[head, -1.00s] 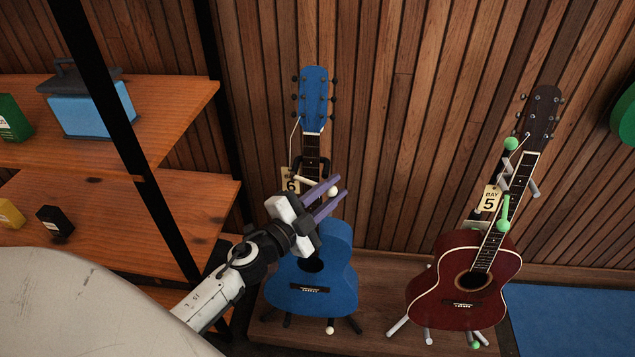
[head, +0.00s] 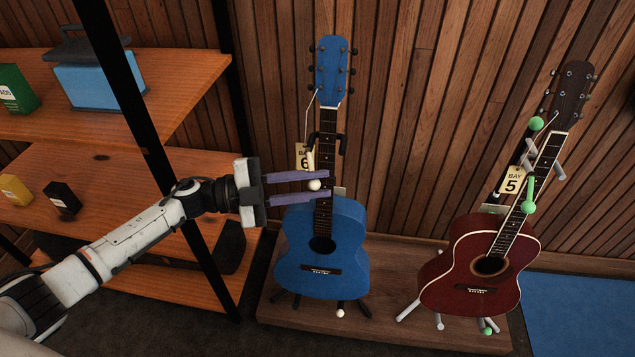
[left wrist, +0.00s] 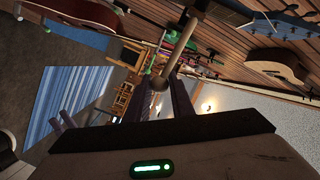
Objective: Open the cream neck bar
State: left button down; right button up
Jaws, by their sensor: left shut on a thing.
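The cream neck bar (head: 311,160) is on the stand of the blue guitar (head: 318,255), with a pale ball at its end. It points out toward me, left of the guitar neck, and the front of the neck shows clear of it. My left gripper (head: 328,184) has its purple fingers above and below the ball and is shut on the bar. The bar and ball also show in the left wrist view (left wrist: 173,58). Two small purple prongs at the left of that view look like my right gripper (left wrist: 62,122); their state is unclear.
The blue guitar stands upright on a wooden platform (head: 385,315), held by a dark yoke (head: 343,145). A bay 6 tag (head: 304,158) hangs beside the bar. A dark red guitar (head: 480,265) stands right with green-tipped stand parts. Shelves (head: 180,185) and a black post are left.

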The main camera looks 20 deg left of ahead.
pick_arm(q)
jog(key=a, duration=0.5)
jog(key=shift+s+a+b, duration=0.2)
jog(key=shift+a+b, duration=0.1)
jog(key=shift+a, duration=0.1)
jog(key=shift+r, duration=0.1)
jog(key=c, duration=1.6)
grip_release()
jog(key=shift+o, duration=0.2)
jog(key=shift+d, duration=0.1)
